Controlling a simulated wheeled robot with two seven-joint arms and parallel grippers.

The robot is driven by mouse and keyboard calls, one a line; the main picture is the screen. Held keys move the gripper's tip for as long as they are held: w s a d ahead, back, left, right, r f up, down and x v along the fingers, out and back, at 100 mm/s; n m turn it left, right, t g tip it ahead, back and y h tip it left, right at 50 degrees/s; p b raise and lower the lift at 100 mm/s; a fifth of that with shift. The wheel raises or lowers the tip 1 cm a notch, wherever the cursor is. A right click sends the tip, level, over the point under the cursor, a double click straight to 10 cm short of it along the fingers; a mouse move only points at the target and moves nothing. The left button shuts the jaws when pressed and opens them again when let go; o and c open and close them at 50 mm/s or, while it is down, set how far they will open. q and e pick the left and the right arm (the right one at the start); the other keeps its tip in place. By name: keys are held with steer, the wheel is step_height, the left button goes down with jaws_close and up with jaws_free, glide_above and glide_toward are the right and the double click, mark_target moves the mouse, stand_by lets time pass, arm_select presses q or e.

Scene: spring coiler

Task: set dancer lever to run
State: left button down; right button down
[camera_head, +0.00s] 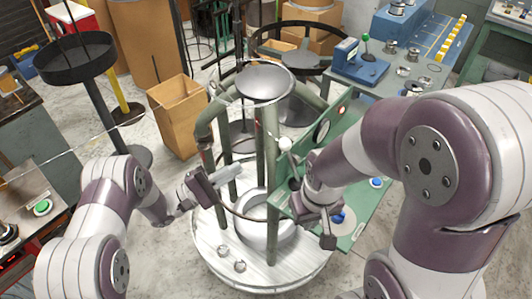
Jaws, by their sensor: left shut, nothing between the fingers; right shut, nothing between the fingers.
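A lever with a white ball knob (285,144) stands at the left edge of the green panel (345,125), beside the frame posts; I take it for the dancer lever, and its lower end is partly hidden. My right gripper (327,236) is shut and empty, in front of the panel and below and right of the knob, apart from it. My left gripper (172,216) is shut and empty, left of the coiler's round base, near a brown block with a grey cylinder (200,188). My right arm covers part of the panel.
The coiler's round white base (265,270) carries green posts and a white ring (262,232). A cardboard box (178,115) stands behind left, and a black round tray stand (75,58) further left. A grey bench (425,80) is at the back right.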

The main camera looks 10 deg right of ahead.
arm_select(q)
steer(key=p, duration=0.2)
glide_toward(291, 159)
steer(key=w+d+r, duration=0.4)
steer(key=r, duration=0.1)
steer(key=shift+w+a+f, duration=0.15)
steer(key=shift+f, duration=0.05)
steer(key=shift+r, duration=0.1)
steer(key=shift+s+d+r+m+g+y+p, duration=0.2)
steer(key=shift+s+r+m+p, duration=0.1)
steer(key=shift+r+m+p, duration=0.15)
steer(key=shift+s+d+r+m+g+y+p, duration=0.25)
steer(key=shift+r+m+p, duration=0.1)
steer(key=shift+m+p, duration=0.15)
steer(key=s+d+r+m+g+y+p, duration=0.1)
steer(key=s+d+m+y+p, duration=0.2)
steer(key=s+d+m+p, duration=0.2)
steer(key=s+m+p, duration=0.1)
steer(key=s+m, duration=0.1)
steer(key=shift+s+d+r+y+p, duration=0.3)
steer(key=shift+d+y+p, duration=0.05)
steer(key=shift+p, duration=0.05)
